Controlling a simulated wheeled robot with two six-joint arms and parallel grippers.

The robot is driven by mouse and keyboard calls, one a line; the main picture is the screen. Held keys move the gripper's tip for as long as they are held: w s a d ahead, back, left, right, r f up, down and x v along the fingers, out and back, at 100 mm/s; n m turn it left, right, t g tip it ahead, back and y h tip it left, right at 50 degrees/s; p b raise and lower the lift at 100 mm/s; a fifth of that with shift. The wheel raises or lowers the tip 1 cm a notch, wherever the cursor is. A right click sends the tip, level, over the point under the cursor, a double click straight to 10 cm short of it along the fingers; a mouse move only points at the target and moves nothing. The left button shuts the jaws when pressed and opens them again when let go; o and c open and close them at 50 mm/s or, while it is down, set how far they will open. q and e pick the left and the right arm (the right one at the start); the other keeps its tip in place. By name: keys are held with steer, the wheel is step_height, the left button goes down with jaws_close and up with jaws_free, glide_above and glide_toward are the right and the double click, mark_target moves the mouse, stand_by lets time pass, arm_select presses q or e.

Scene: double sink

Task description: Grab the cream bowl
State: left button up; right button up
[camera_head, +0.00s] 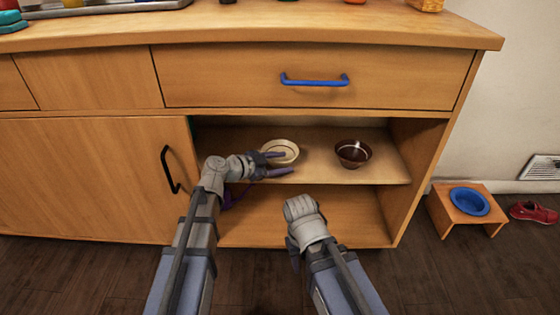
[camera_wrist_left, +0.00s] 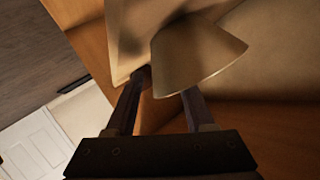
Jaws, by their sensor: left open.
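The cream bowl (camera_head: 287,147) stands upright on the cabinet's upper shelf (camera_head: 320,171), left of the brown bowl. My left gripper (camera_head: 281,163) is open at the bowl's left and front side. In the left wrist view the cream bowl (camera_wrist_left: 200,58) is just ahead of the open left gripper (camera_wrist_left: 166,82), and its rim covers the tip of the right-hand finger. I cannot tell whether they touch. The end of my right arm (camera_head: 304,212) is low in front of the cabinet; its fingers do not show clearly.
A brown bowl (camera_head: 352,153) stands on the same shelf to the right. A closed drawer with a blue handle (camera_head: 314,80) is above the opening. A door with a black handle (camera_head: 170,170) is left. A small stool (camera_head: 440,215) with a blue bowl (camera_head: 469,201) stands right.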

arm_select(q)
steer(key=shift+x, duration=0.9)
steer(key=shift+a, duration=0.1)
jaws_close()
